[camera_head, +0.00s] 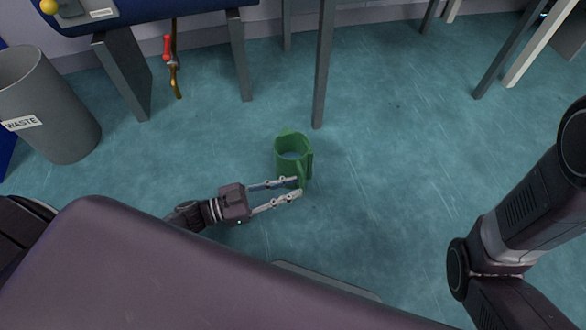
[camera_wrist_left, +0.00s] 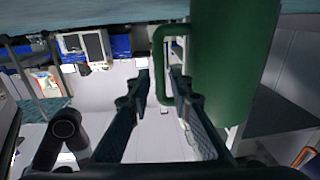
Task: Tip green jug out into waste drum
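The green jug (camera_head: 293,148) stands upright on the teal floor in the middle of the head view, its handle towards me. A pale blue-grey patch shows inside; I cannot tell what it is. My left gripper (camera_head: 299,187) is open at the handle. In the left wrist view the jug (camera_wrist_left: 228,60) fills the upper right, and its handle (camera_wrist_left: 158,60) shows between the two spread fingers (camera_wrist_left: 160,78). I cannot tell whether they touch it. The grey waste drum (camera_head: 55,105), labelled WASTE, stands at the far left. My right gripper is out of view.
A blue-topped bench (camera_head: 150,8) with grey legs stands behind, between drum and jug. A red-handled pipe (camera_head: 172,65) hangs there. A grey leg (camera_head: 322,70) stands just behind the jug. Open floor (camera_head: 400,170) lies to the right of the jug.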

